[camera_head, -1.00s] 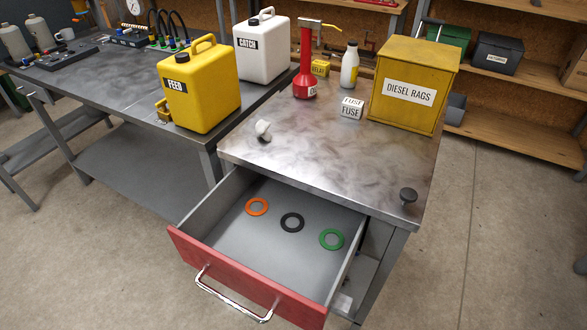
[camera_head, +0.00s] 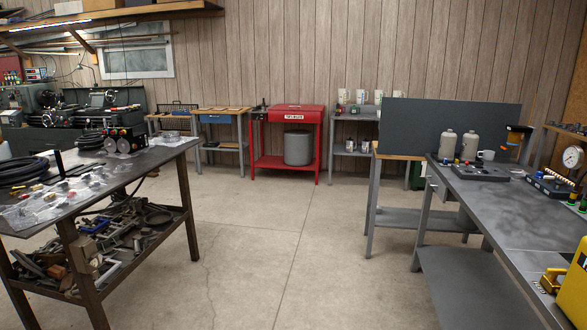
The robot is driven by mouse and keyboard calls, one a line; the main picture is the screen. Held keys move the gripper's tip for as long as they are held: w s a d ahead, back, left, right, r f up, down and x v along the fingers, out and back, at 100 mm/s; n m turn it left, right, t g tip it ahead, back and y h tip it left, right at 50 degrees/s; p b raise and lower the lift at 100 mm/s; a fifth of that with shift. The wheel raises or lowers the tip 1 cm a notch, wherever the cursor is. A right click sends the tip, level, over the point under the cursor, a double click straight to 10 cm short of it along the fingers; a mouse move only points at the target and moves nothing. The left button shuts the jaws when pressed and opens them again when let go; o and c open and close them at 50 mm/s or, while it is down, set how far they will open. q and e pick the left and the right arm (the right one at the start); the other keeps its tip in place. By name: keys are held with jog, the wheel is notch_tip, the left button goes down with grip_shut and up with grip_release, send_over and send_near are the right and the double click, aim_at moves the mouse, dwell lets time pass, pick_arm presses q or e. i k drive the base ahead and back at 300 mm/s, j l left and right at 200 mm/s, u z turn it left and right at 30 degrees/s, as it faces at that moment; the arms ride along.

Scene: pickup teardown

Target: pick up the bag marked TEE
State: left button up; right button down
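Several small clear plastic bags with fittings lie along the front of the dark workbench (camera_head: 150,158) on the left. One clear bag (camera_head: 45,207) is near its left end. The labels are too small to read, so I cannot tell which bag is marked TEE. Neither of my grippers is in view.
A black hose coil (camera_head: 22,170) and a dark box with gauges (camera_head: 122,140) stand on that bench, with scrap parts on its lower shelf. A red parts washer (camera_head: 297,113) stands at the back. A grey bench (camera_head: 500,205) is at right. The concrete floor (camera_head: 270,235) between is clear.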

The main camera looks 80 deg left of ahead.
aim_at(97, 170)
jog(key=j+u, duration=0.1)
jog(key=u, duration=0.35)
jog(key=j+u, duration=0.1)
jog(key=u, duration=0.35)
jog(key=j+u, duration=0.1)
jog(key=u, duration=0.3)
jog(key=j+u, duration=0.15)
jog(key=u, duration=0.3)
jog(key=j+u, duration=0.1)
jog(key=u, duration=0.35)
jog(key=i+j+u, duration=0.85)
jog(key=j+u, duration=0.15)
jog(key=i+j+u, duration=0.2)
jog(key=i+u, duration=0.3)
jog(key=i+j, duration=0.15)
jog(key=i, duration=0.6)
jog(key=i+j+u, duration=0.1)
jog(key=i, duration=0.65)
